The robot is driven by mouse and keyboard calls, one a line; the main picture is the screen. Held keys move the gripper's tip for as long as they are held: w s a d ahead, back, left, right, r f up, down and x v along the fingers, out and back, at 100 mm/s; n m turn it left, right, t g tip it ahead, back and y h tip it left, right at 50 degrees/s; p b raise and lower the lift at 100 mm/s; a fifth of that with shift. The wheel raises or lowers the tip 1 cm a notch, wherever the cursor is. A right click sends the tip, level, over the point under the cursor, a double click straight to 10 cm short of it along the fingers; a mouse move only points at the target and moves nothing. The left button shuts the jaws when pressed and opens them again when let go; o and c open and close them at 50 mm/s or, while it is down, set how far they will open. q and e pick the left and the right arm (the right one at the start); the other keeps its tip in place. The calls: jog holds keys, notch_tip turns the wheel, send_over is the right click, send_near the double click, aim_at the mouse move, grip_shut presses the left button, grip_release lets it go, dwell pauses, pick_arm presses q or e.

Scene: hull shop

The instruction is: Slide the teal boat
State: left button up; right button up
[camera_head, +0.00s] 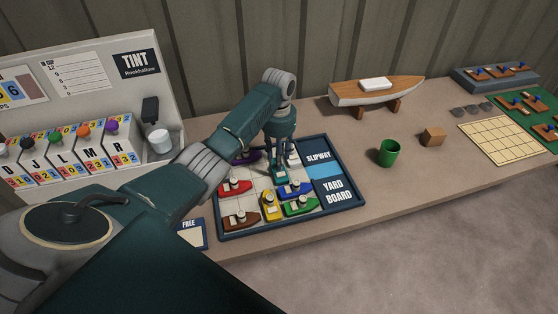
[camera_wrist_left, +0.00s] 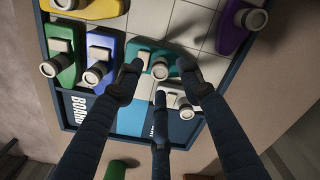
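The teal boat (camera_head: 281,179) sits on the yard board (camera_head: 342,208), partly hidden by my left gripper (camera_head: 281,162), which points down over it. In the left wrist view the teal boat (camera_wrist_left: 143,48) lies between my dark fingers (camera_wrist_left: 160,76), with its grey-rimmed funnel in the gap. The fingers stand apart; I cannot tell whether any touches the boat. A blue boat (camera_head: 297,188), a yellow boat (camera_head: 269,205), a red boat (camera_head: 235,187), a green boat (camera_head: 299,206) and a brown boat (camera_head: 240,218) stand around it. My right gripper is not in view.
A purple boat (camera_head: 246,157) is partly behind my arm. A pale boat (camera_wrist_left: 182,101) shows beside the teal one in the wrist view. The slipway panel (camera_head: 319,157) is at the board's right. A green cup (camera_head: 389,153) and wooden block (camera_head: 432,137) stand farther right.

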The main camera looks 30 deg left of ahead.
pick_arm(q)
notch_tip(320, 180, down, 3)
jog(key=shift+r, duration=0.1)
jog(key=shift+f, duration=0.2)
jog(key=shift+c, duration=0.2)
jog(key=c, duration=0.9)
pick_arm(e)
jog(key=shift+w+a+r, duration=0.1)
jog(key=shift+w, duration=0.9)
